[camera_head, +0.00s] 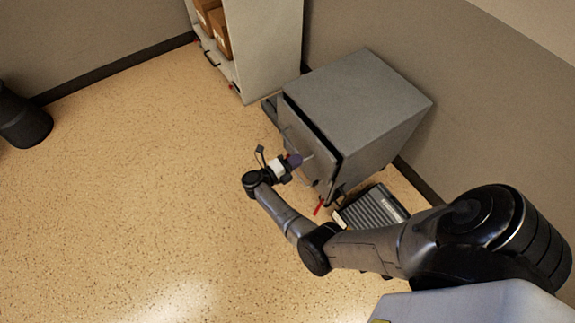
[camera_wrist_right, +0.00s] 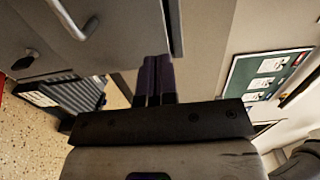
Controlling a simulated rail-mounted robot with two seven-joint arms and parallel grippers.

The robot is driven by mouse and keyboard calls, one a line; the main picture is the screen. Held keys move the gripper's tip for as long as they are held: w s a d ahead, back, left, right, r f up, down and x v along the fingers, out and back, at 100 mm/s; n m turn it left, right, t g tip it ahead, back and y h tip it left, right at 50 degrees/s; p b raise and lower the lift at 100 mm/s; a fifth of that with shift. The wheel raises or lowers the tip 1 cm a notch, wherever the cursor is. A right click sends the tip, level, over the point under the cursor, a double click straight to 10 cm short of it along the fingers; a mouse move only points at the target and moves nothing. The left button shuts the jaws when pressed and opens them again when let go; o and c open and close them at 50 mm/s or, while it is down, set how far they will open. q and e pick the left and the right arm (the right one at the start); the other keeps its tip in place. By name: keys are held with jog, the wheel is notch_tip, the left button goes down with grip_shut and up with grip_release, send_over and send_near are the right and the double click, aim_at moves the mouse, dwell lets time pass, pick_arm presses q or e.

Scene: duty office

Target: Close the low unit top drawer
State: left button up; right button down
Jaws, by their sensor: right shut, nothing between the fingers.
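The low unit (camera_head: 365,95) is a grey cabinet against the wall. Its top drawer (camera_head: 318,165) shows as a front panel standing slightly out from the body, with a dark gap along its upper edge. In the right wrist view a grey front (camera_wrist_right: 120,48) with a pale bar handle (camera_wrist_right: 75,22) fills the upper left. My right gripper (camera_head: 298,160) is at the drawer front, near the handle; contact cannot be told. Its dark fingers (camera_wrist_right: 157,62) are together and empty in the right wrist view. My left gripper is out of view.
A dark ribbed box (camera_head: 371,208) stands on the floor beside the unit; it also shows in the right wrist view (camera_wrist_right: 75,95). A tall shelf cabinet (camera_head: 265,40) with cardboard boxes stands behind. A black bin (camera_head: 22,120) is far left. The floor between is clear.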

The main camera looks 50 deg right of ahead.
aim_at(320, 148)
jog(key=x, duration=0.5)
jog(key=shift+s+d+f+b, duration=0.1)
jog(key=shift+s+d+b, duration=0.15)
jog(key=shift+s+b, duration=0.05)
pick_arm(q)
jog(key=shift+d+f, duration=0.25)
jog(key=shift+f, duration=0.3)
pick_arm(e)
jog(key=shift+x, duration=1.05)
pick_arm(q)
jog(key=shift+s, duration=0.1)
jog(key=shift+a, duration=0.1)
pick_arm(e)
jog(key=shift+w, duration=0.1)
